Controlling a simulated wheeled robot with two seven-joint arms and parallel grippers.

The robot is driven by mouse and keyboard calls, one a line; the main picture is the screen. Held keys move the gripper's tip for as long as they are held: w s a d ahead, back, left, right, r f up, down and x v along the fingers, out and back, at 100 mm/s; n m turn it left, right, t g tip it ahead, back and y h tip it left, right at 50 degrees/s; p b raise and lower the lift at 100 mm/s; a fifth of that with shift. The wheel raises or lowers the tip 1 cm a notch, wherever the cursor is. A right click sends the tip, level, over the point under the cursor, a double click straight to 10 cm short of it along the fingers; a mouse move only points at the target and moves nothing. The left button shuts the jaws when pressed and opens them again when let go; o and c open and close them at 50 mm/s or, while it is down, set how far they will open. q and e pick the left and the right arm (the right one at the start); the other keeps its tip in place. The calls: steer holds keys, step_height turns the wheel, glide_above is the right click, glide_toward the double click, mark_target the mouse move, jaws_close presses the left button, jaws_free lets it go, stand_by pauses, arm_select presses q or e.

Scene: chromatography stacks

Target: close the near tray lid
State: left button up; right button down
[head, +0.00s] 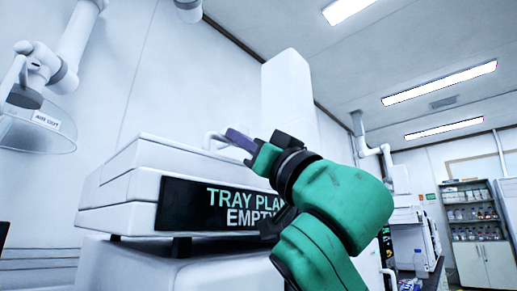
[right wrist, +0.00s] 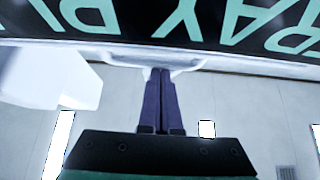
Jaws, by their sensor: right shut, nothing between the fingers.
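The white tray unit (head: 112,222) stands at the left centre of the head view. Its front has a black panel (head: 181,202) reading "TRAY PLA… EMPTY", partly covered by my right arm. Flat white layers (head: 165,152) form its top; I cannot tell clearly whether the lid is fully down. A pale handle (head: 211,138) shows at the top edge, and also in the right wrist view (right wrist: 105,58). My right gripper (head: 232,134) is shut and empty, its purple fingertips (right wrist: 160,72) at the handle; contact is unclear. My left gripper is not in view.
A tall white block (head: 288,90) rises behind my right gripper. A clear hood marked "AIR OUT" (head: 38,135) hangs at the left. A shelf cabinet with bottles (head: 470,215) stands far right. The space above the tray unit is open.

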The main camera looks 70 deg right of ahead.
arm_select(q)
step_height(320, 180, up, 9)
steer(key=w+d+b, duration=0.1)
steer(key=b, duration=0.2)
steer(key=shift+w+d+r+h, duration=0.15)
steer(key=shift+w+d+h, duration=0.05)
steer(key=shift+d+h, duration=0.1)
arm_select(e)
steer(key=v, duration=1.4)
